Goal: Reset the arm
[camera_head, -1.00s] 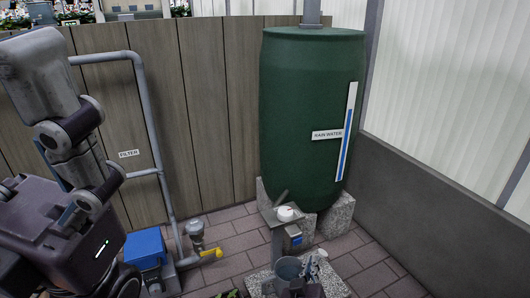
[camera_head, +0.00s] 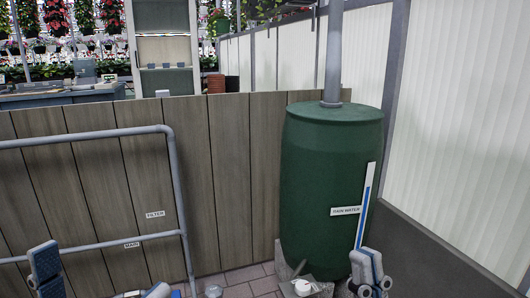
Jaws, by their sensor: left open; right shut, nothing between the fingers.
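My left gripper (camera_head: 102,276) shows at the bottom left, its two blue-grey fingers spread wide apart and empty. It stands in front of the wooden fence and grey pipes; its wrist is cut off by the lower edge. My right gripper (camera_head: 367,259) is at the bottom right, pointing up, its fingers together with nothing between them. It overlaps the lower right side of the green rain barrel (camera_head: 325,165) in the picture; I cannot tell the distance between them.
A wooden fence (camera_head: 235,170) runs across the middle, with a grey pipe (camera_head: 172,190) in front. A small stand with a white round item (camera_head: 302,287) is near the barrel's foot. A dark low wall (camera_head: 440,250) bounds the right. Paving (camera_head: 250,277) shows below.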

